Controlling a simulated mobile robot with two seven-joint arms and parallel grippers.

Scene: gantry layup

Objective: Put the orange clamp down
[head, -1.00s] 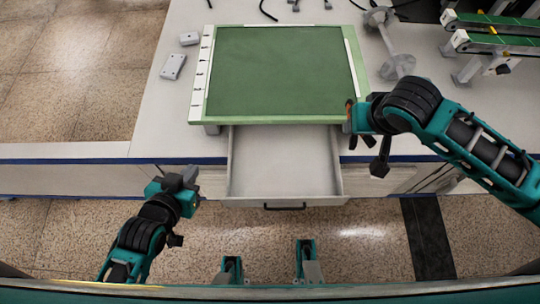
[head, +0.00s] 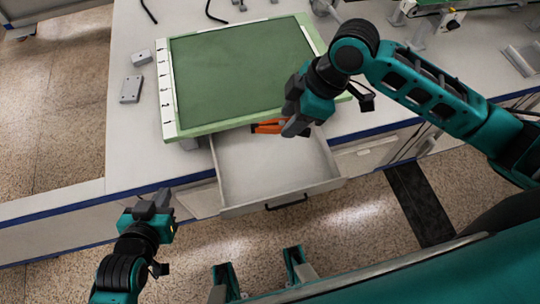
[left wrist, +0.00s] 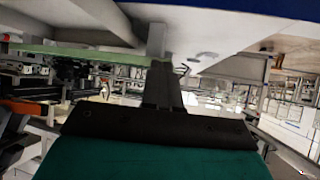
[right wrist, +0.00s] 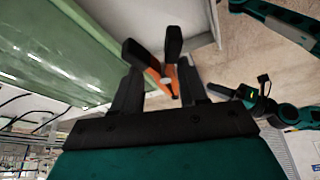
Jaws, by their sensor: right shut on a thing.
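The orange clamp (head: 268,127) is in my right gripper (head: 294,124), over the back part of the open drawer (head: 262,176), close to the front edge of the green board. In the right wrist view the clamp (right wrist: 172,82) sits between the two fingers (right wrist: 160,88), with its black handles pointing away from the gripper. Its height above the drawer floor is hard to tell, and my gripper partly covers it in the head view. My left gripper (head: 158,200) is empty, in front of the bench to the left of the drawer; its fingers look together in the left wrist view (left wrist: 160,85).
The green board (head: 240,70) lies on the white bench, with its front edge above the drawer's back. Two small grey boxes (head: 131,88) lie left of it. The drawer's visible floor is bare. Conveyor equipment (head: 440,15) stands at the back right.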

